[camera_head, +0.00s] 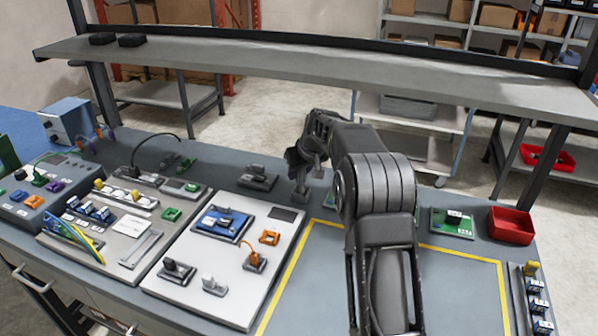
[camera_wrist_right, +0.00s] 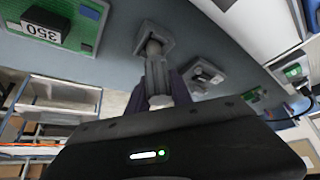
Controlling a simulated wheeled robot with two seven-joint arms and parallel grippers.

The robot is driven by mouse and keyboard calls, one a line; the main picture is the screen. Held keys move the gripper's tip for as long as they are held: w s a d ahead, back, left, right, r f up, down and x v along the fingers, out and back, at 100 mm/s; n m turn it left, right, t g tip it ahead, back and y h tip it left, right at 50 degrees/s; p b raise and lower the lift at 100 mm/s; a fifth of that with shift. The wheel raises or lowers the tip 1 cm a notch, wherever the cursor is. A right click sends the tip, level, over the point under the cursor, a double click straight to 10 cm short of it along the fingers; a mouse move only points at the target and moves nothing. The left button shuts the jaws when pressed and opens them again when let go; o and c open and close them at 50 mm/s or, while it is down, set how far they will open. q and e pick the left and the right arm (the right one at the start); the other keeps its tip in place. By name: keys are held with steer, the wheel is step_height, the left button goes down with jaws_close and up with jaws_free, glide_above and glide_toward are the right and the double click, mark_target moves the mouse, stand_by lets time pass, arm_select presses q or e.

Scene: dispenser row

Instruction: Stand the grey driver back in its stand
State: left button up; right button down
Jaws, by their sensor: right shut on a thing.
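My right gripper (camera_head: 306,160) reaches over the back of the bench and is shut on the grey driver (camera_wrist_right: 156,72). The driver is a slim grey shaft between the fingers in the right wrist view. Its far end is at a square grey stand (camera_wrist_right: 169,43), which also shows in the head view below the gripper (camera_head: 299,198). The driver looks roughly in line with the stand. I cannot tell how deep it sits in it. My right arm hides part of the bench behind it. My left gripper is not in view.
A dark grey block (camera_head: 258,178) stands left of the stand. A green board (camera_head: 452,222) and a red bin (camera_head: 511,225) are to the right. A white panel with parts (camera_head: 205,285) lies in front. A long shelf (camera_head: 300,65) spans above the bench's back.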

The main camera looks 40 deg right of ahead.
steer(key=shift+f, duration=0.4)
steer(key=c, duration=1.1)
jaws_free()
steer(key=shift+c, duration=0.2)
steer(key=shift+r, duration=0.1)
steer(key=shift+r+p, duration=0.4)
steer(key=shift+r, duration=0.25)
steer(key=shift+s+r, duration=0.2)
steer(key=shift+r, duration=0.1)
steer(key=b+v, duration=0.2)
steer(key=v, duration=0.9)
